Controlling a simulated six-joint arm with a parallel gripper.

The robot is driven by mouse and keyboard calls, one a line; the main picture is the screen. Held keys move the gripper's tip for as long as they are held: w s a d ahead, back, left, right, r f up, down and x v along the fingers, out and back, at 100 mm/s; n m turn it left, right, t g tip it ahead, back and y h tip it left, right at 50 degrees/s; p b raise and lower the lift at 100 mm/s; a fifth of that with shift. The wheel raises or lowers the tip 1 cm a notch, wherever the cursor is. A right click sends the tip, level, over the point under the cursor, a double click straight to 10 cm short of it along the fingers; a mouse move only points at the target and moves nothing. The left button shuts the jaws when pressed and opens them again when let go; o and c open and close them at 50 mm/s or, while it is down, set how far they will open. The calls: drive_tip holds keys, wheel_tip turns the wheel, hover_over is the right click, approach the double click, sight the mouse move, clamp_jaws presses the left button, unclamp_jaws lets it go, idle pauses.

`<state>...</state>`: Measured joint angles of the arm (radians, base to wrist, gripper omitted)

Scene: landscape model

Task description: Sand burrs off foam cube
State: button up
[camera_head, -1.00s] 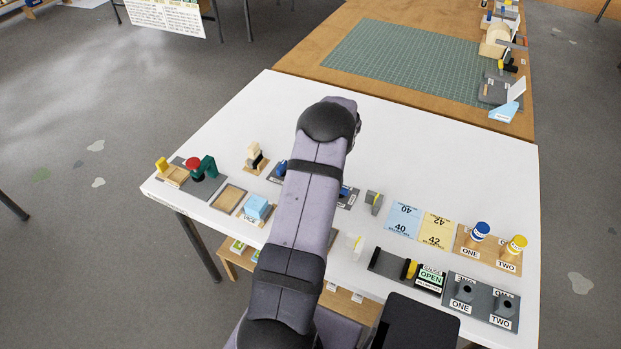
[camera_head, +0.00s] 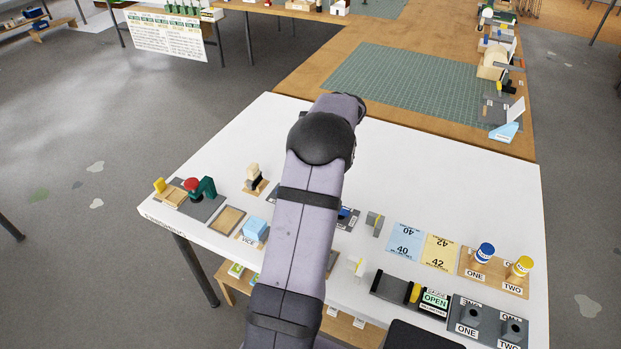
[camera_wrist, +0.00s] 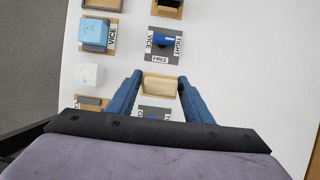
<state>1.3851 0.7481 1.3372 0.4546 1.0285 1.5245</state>
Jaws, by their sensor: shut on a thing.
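A light blue cube (camera_head: 256,229) sits on a small wooden base at the front left of the white table. It also shows in the wrist view (camera_wrist: 94,33), at upper left beside a VICE label. A small white block (camera_wrist: 89,75) stands below it in the wrist view. My gripper (camera_wrist: 160,80) has its two blue fingers shut on a cream block (camera_wrist: 160,87). A tan piece shows around this block; I cannot tell whether the block touches what is under it. In the head view my arm hides the gripper and the block.
A blue-handled vice (camera_wrist: 172,41) on a grey plate marked TIGHT and FREE lies just beyond the held block. Blue and yellow pads (camera_head: 437,251), capped bottles (camera_head: 484,253) and dark holders (camera_head: 483,320) fill the right side. The table's back middle is clear.

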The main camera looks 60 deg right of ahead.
drive_tip(key=o, duration=0.4)
drive_tip(key=c, duration=0.3)
drive_tip(key=w+a+r+n+y+p, duration=0.2)
drive_tip(key=w+a+r+n+p, duration=0.3)
drive_tip(key=w+a+p, duration=0.8)
drive_tip(key=a+f+n, duration=0.1)
drive_tip(key=n, duration=0.1)
drive_tip(key=a+f+n+g+y, duration=0.1)
drive_tip(key=a+n, duration=0.1)
drive_tip(key=shift+s+f, duration=0.2)
